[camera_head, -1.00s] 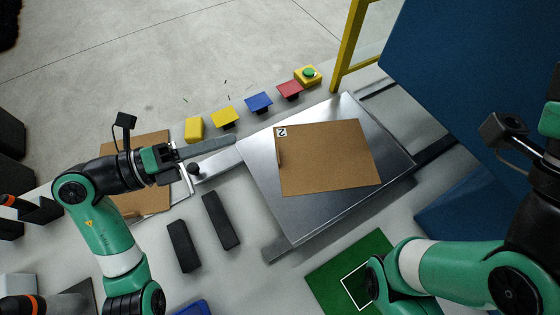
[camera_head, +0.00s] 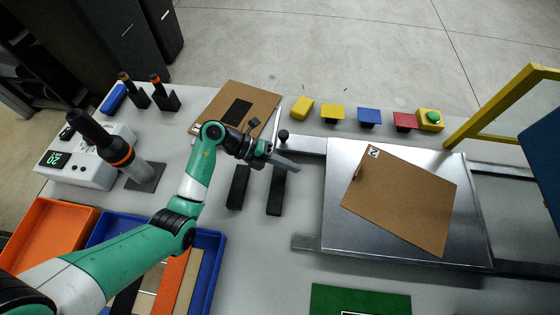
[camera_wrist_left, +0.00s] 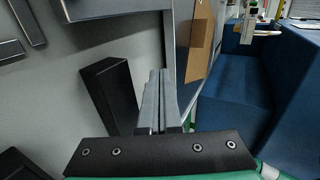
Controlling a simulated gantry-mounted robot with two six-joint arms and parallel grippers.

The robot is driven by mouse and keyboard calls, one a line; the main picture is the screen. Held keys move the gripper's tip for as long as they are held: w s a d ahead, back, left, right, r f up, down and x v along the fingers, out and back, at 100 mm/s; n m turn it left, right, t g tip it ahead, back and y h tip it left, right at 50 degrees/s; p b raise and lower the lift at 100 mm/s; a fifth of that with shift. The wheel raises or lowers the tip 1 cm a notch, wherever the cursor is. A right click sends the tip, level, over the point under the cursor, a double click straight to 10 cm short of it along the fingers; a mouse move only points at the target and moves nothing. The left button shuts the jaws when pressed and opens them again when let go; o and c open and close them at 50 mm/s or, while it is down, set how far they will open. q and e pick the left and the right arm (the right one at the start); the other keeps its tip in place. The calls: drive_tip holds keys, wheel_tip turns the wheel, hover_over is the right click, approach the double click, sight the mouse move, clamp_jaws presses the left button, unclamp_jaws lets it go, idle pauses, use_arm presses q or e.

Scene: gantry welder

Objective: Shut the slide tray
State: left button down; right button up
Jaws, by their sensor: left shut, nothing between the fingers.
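The slide tray (camera_head: 345,225) is a shiny metal plate on rails at the right of the head view. A brown board (camera_head: 405,200) marked "2" lies askew on it. A handle bar with a black knob (camera_head: 283,135) sticks out from its left side. My left gripper (camera_head: 297,168) is shut and empty, just below the knob and apart from the tray plate. Its closed fingers (camera_wrist_left: 160,98) also show in the left wrist view, with the board (camera_wrist_left: 203,40) beyond them. My right gripper is out of view.
Two black blocks (camera_head: 277,190) stand below my left gripper. A brown board with a dark patch (camera_head: 238,112) lies behind it. Yellow, blue and red pads and a green button (camera_head: 432,118) line the back edge. A yellow frame (camera_head: 505,100) and blue panel stand right.

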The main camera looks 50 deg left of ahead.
use_arm(q)
drive_tip(key=x, duration=0.2)
drive_tip(key=b+x, duration=0.1)
drive_tip(key=x, duration=0.1)
drive_tip(key=r+x, duration=0.1)
drive_tip(key=x, duration=0.1)
drive_tip(key=shift+w+d+b, duration=0.2)
drive_tip(key=shift+d+b, duration=0.1)
drive_tip(key=shift+b, duration=0.05)
drive_tip(key=shift+w+d+r, duration=0.15)
drive_tip(key=shift+w+d, duration=0.15)
drive_tip(key=shift+d, duration=0.05)
